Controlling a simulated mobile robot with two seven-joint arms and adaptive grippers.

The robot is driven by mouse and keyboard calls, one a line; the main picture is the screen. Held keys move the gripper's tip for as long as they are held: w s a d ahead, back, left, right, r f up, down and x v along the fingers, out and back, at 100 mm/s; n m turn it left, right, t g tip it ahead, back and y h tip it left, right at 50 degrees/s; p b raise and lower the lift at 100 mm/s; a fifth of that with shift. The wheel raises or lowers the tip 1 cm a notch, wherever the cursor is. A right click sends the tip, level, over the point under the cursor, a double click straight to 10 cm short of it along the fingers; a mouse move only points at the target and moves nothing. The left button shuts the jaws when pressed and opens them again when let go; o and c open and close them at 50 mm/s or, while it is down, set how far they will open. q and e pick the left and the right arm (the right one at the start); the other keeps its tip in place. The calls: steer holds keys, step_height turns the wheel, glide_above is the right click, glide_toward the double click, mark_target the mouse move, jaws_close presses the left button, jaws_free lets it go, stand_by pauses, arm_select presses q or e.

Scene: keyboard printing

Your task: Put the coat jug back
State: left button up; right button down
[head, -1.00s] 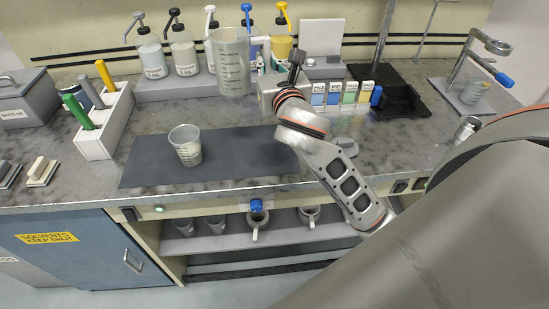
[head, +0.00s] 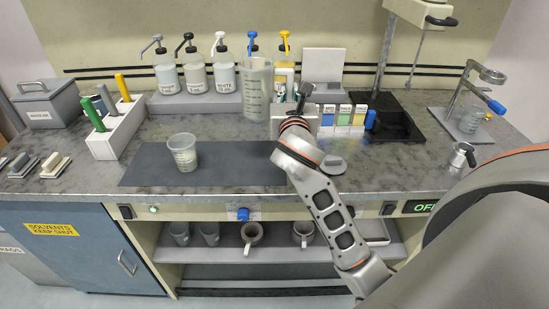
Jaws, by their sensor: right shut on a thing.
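A tall, clear measuring jug (head: 257,88) with graduation marks is upright in front of the pump bottles at the back of the bench. My right gripper (head: 287,92) is at the jug's right side and is shut on it, seemingly at the handle. The fingers are small and partly hidden behind my wrist, and I cannot tell whether the jug's base touches the bench. A small graduated cup (head: 183,153) stands on the dark mat (head: 225,176). My left gripper is out of view.
Pump bottles (head: 196,74) stand on a grey riser behind the jug. A small box rack (head: 342,116) is right of my wrist. A white marker holder (head: 108,138) is left. Jugs (head: 251,235) and cups sit on the shelf below.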

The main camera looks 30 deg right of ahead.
step_height(320, 180, down, 18)
steer(key=b, duration=0.5)
steer(key=shift+r, duration=0.1)
steer(key=shift+f, duration=0.2)
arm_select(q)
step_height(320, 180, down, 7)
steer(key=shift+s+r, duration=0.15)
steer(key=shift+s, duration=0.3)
arm_select(e)
steer(key=shift+r, duration=0.1)
steer(key=shift+f, duration=0.2)
steer(key=c, duration=2.1)
jaws_free()
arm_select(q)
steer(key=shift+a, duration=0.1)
